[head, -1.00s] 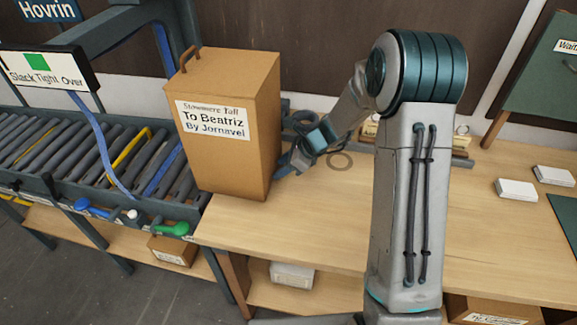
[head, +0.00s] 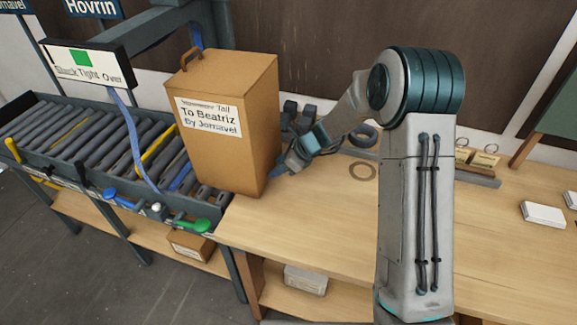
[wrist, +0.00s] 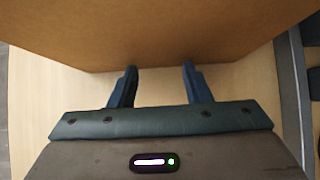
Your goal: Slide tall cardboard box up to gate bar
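The tall cardboard box (head: 232,150) stands upright at the left end of the wooden bench, by the near end of the roller conveyor. It has a brown handle on top and a label reading "To Beatriz By Jornavel". My gripper (head: 283,167) is low at the box's right side. In the wrist view, my gripper's (wrist: 159,69) two fingers are apart with nothing between them, and their tips are at the box wall (wrist: 160,32). Whether they touch is hard to tell. I cannot surely identify the gate bar; a dark overhead frame (head: 150,32) spans the conveyor behind the box.
The roller conveyor (head: 28,107) runs left from the bench, with yellow and blue rollers and a hanging blue strap (head: 132,140). A "Slack Tight Over" sign (head: 85,65) shows green.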

